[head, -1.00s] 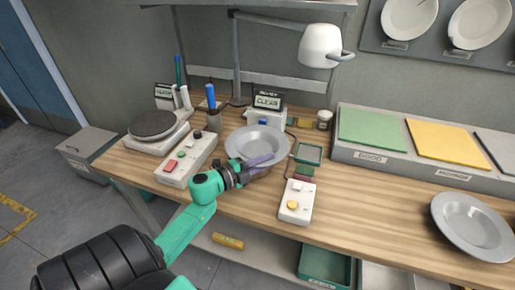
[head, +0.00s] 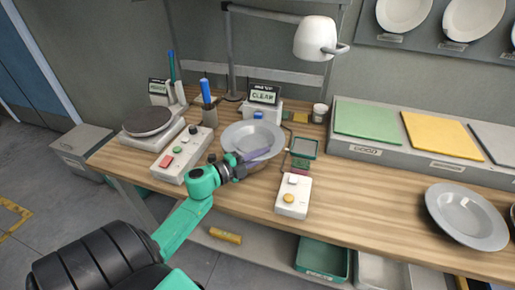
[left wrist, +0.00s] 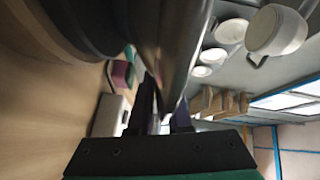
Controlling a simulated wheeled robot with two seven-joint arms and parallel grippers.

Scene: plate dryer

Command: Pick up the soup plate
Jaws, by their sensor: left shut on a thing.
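In the left wrist view the plate's shiny rim (left wrist: 183,45) runs close up between the dark fingers (left wrist: 160,118). The plate looks about level; I cannot tell whether it is clear of what is under it. A second grey soup plate (head: 467,217) lies at the bench's right. My right gripper is not in view.
A lamp (head: 316,38) hangs above. Bare wood lies right of the control box.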

